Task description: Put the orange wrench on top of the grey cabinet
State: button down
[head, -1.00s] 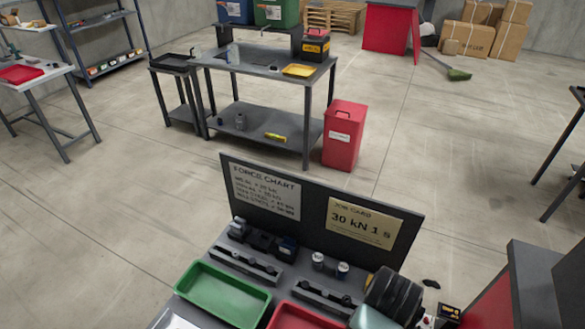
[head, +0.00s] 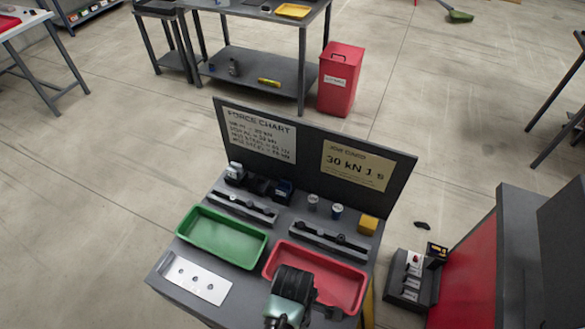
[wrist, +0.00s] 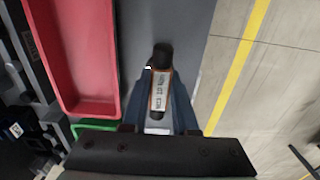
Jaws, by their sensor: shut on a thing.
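My gripper (wrist: 160,75) shows in the wrist view, its two blue-grey fingers closed on a narrow object with orange edges, a pale printed label and a dark rounded end. It looks like the orange wrench (wrist: 160,92); the fingers cover part of it. In the head view my wrist is over the front of the bench by the red tray, and the wrench cannot be made out there. A tall grey body (head: 515,250) with a red side stands at the right edge; I cannot tell if it is the grey cabinet.
The bench holds a green tray (head: 190,252), a red tray (head: 345,262), a yellow block (head: 368,224) and a silver plate (head: 195,278). A sign panel (head: 310,150) stands along its back. A dark box (head: 405,295) lies right of the bench.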

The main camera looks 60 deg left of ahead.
jog(key=shift+f, duration=1.05)
jog(key=shift+f, duration=0.1)
jog(key=shift+f, duration=0.15)
jog(key=c, duration=0.7)
grip_release()
jog(key=shift+r, duration=0.2)
notch_tip(320, 180, up, 12)
jog(key=shift+r, duration=0.1)
jog(key=shift+w, duration=0.1)
